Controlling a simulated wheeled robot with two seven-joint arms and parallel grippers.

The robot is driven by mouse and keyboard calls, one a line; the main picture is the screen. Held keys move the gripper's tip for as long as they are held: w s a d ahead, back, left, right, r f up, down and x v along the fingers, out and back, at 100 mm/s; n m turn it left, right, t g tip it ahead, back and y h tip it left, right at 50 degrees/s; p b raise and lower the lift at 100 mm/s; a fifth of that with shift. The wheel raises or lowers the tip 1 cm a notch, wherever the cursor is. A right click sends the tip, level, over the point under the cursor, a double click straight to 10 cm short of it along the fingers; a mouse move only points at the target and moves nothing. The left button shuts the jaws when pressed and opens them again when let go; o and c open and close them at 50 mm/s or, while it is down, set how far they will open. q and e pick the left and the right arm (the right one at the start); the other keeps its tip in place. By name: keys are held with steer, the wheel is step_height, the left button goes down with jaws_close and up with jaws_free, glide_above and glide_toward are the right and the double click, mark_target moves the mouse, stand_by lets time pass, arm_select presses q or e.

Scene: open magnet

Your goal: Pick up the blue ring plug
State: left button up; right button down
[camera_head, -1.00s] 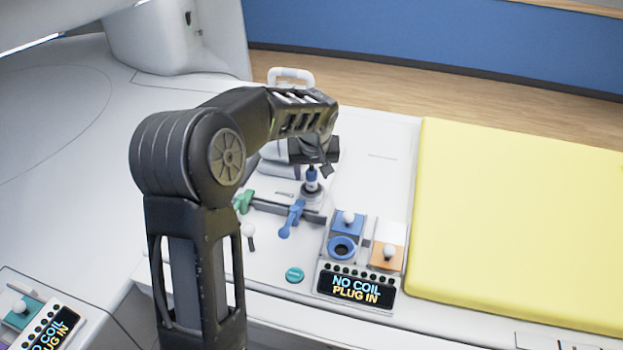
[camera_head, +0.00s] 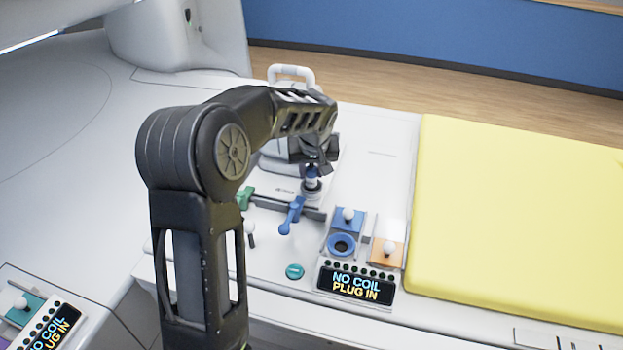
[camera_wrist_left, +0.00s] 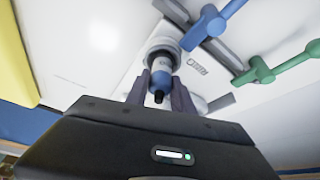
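The blue ring plug (camera_head: 312,183) stands upright in a round grey base on the white table in the head view. In the left wrist view the plug (camera_wrist_left: 160,72) shows a blue band, a pale body and a dark tip that points toward the camera. My left gripper (camera_head: 316,163) is over the plug from above. In the left wrist view its two fingers (camera_wrist_left: 161,93) stand on either side of the plug's upper end, open, with a small gap visible. My right gripper is not in view.
A blue lever (camera_head: 292,215) and a green lever (camera_head: 245,198) lie close beside the plug. A blue socket panel (camera_head: 341,243) and a display reading "NO COIL PLUG IN" (camera_head: 355,284) are in front. A yellow pad (camera_head: 520,220) lies to the right.

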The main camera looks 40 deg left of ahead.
arm_select(q)
jaws_close()
steer(key=shift+r, duration=0.1)
stand_by(0.3)
step_height(320, 180, up, 10)
steer(key=shift+f+b, duration=0.1)
steer(key=shift+b, duration=0.55)
